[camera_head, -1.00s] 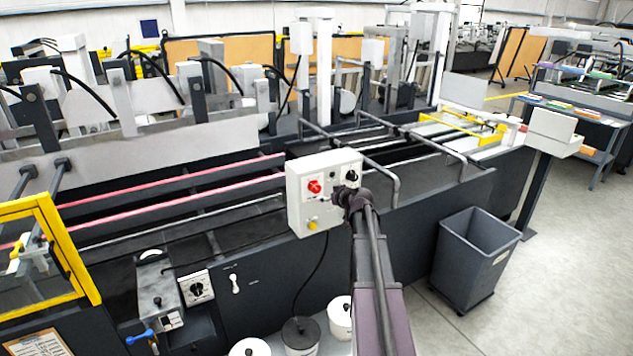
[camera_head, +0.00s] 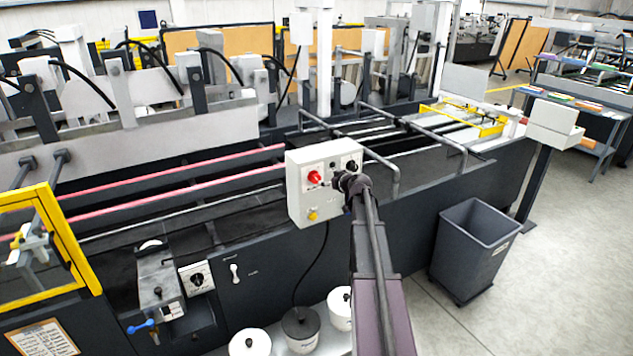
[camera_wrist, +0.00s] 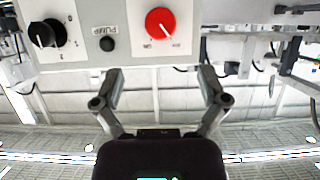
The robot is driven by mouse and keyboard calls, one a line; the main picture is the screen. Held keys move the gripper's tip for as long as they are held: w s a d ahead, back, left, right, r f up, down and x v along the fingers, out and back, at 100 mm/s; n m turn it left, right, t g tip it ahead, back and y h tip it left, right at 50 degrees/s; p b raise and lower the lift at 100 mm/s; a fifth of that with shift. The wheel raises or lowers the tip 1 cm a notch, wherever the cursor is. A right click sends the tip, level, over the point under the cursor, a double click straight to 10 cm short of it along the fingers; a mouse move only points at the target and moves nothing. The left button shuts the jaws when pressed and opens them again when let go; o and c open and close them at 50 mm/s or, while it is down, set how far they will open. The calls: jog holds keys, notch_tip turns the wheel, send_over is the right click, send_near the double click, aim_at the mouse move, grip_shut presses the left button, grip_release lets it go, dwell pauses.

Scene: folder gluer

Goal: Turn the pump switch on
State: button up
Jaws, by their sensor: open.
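A light grey control box (camera_head: 300,207) stands at the machine's front edge. On its face are a red rotary knob (camera_head: 315,177), black controls and a yellow button (camera_head: 313,214). In the wrist view, upside down, the red knob (camera_wrist: 160,22) sits on a white plate with small markings. A small black button (camera_wrist: 107,44) is beside a label reading PUMP, and a larger black knob (camera_wrist: 45,34) is at the left. I cannot tell which control the label names. My gripper (camera_wrist: 160,78) is open and empty, apart from the red knob. In the head view my gripper (camera_head: 350,184) partly covers the box's right side.
A grey bin (camera_head: 470,250) stands on the floor at right. White pots (camera_head: 250,342) and a dark-lidded pot (camera_head: 300,330) sit below the box. A yellow-framed guard (camera_head: 75,245) is at left. Metal rails (camera_head: 385,170) run behind the box. Open floor lies at right.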

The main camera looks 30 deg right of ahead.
aim_at(317, 178)
jog(key=b+x, duration=0.3)
jog(key=x, duration=0.7)
jog(key=shift+w+f+b, duration=0.15)
jog(key=shift+w+b, duration=0.1)
jog(key=shift+b, duration=0.1)
jog(key=c, duration=1.1)
